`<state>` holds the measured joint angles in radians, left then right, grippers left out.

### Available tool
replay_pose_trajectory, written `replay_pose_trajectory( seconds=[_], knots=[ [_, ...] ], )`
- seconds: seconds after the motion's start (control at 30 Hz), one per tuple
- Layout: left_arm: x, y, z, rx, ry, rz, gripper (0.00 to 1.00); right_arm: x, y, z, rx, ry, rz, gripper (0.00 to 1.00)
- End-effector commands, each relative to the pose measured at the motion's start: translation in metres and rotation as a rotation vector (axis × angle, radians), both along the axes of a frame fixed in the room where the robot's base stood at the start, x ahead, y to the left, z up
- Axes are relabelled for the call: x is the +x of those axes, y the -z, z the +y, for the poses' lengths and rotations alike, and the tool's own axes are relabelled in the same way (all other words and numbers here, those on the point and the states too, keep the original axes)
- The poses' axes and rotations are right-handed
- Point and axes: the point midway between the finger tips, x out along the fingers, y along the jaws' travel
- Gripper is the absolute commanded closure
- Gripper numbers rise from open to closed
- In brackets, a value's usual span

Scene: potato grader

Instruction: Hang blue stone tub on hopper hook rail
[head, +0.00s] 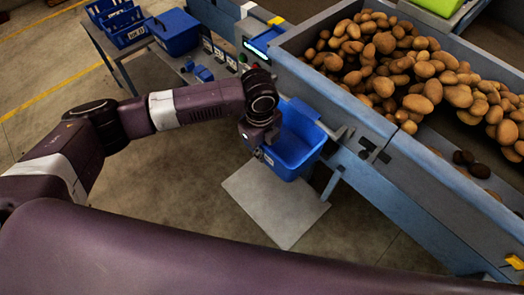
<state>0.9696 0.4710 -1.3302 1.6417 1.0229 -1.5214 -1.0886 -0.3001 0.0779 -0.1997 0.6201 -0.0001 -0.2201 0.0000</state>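The blue stone tub (297,140) is open-topped and roughly upright, close beside the hopper's near wall and above a grey plate on the floor. My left gripper (260,150) is at the tub's left rim and appears shut on it; its fingertips are partly hidden. The hopper hook rail (342,134) runs along the hopper wall just right of the tub. Whether the tub's right edge touches the rail or sits on it I cannot tell. My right gripper is not in view.
The grey plate (275,205) lies below the tub. Open floor lies left.

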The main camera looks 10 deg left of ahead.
Motion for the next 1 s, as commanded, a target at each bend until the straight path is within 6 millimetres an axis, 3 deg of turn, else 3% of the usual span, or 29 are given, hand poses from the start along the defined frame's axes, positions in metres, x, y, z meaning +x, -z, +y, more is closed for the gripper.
replay_pose_trajectory(
  seconds=[0.17,0.4,0.7,0.87,1.0],
  knots=[
    [0.000,-0.001,0.000,-0.001,0.000,-0.002,1.00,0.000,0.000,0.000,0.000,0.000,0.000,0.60],
    [0.000,-0.001,0.000,-0.001,0.001,-0.002,0.75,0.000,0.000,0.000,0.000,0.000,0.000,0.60],
    [0.000,-0.002,0.000,0.000,0.000,0.000,0.75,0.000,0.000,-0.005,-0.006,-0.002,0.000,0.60],
    [0.001,-0.020,0.000,-0.001,0.002,-0.004,0.75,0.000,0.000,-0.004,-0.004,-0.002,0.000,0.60],
    [0.000,-0.050,0.000,-0.002,0.002,-0.006,0.75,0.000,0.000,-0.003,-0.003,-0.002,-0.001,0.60]
  ],
)
